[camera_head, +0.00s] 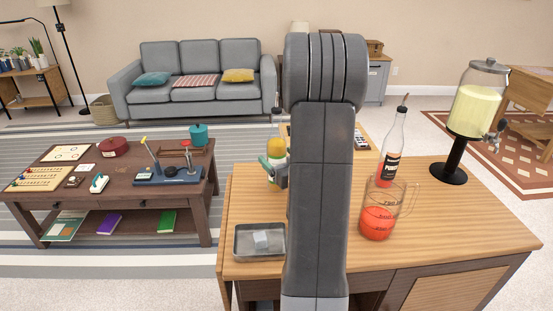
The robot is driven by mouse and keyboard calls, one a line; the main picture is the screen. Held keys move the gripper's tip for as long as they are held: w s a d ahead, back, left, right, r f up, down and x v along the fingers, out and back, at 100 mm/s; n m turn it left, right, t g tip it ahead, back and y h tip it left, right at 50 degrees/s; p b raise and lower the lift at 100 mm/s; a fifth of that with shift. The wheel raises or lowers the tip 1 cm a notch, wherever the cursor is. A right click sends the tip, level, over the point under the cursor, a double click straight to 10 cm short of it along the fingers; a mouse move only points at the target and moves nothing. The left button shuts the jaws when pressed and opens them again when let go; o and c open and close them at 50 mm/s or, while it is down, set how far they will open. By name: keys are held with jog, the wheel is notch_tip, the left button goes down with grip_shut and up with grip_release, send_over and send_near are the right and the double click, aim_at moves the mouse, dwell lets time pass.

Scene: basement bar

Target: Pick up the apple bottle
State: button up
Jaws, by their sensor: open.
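A small bottle with yellow and green colouring (276,145) stands on the wooden counter (440,205), just left of my arm. It may be the apple bottle, but its label is too small to read. My gripper (269,166) is open beside the lower part of this bottle. My arm hides much of the gripper, so I cannot tell whether its fingers are around the bottle or only in front of it.
A metal tray with a pale block (240,250) sits at the counter's front left. Right of my arm stand a measuring jug of red liquid (378,222), a clear bottle with a spout (394,150) and a drink dispenser (474,105). My arm hides the counter's middle.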

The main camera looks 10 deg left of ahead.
jog(key=shift+x, duration=0.8)
jog(key=c, duration=1.6)
jog(key=shift+r, duration=0.1)
